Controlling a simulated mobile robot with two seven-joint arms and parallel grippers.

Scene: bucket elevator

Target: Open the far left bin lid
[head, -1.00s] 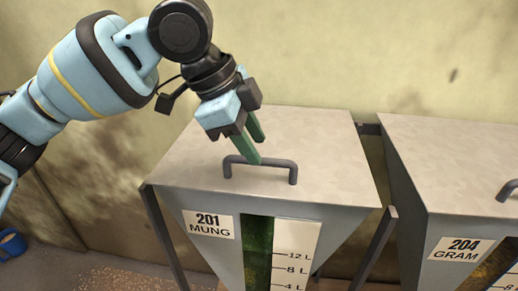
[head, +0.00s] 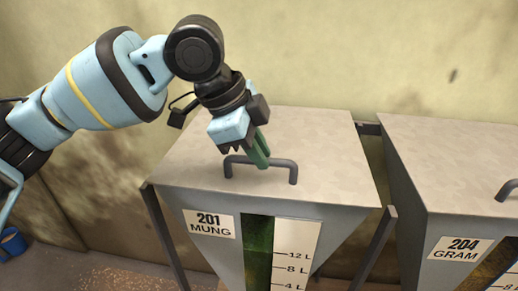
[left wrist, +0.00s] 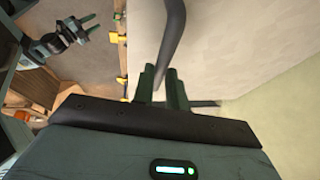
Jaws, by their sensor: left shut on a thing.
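The far left bin, labelled 201 MUNG (head: 209,223), has a flat grey lid (head: 320,150) that lies closed on top. A dark bar handle (head: 280,162) stands on the lid near its front edge. My left gripper (head: 260,162) reaches down from above with its green fingers at the handle's bar. In the left wrist view the handle (left wrist: 173,40) runs down between the two green fingers of my left gripper (left wrist: 163,86), which are shut on it. My right gripper (left wrist: 82,22) shows small at the upper left of that view, its fingers apart and empty.
Bin 204 GRAM (head: 461,249) stands to the right, with a narrow gap between the bins. The wall (head: 310,50) is close behind. Grain (head: 120,281) lies scattered on the floor.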

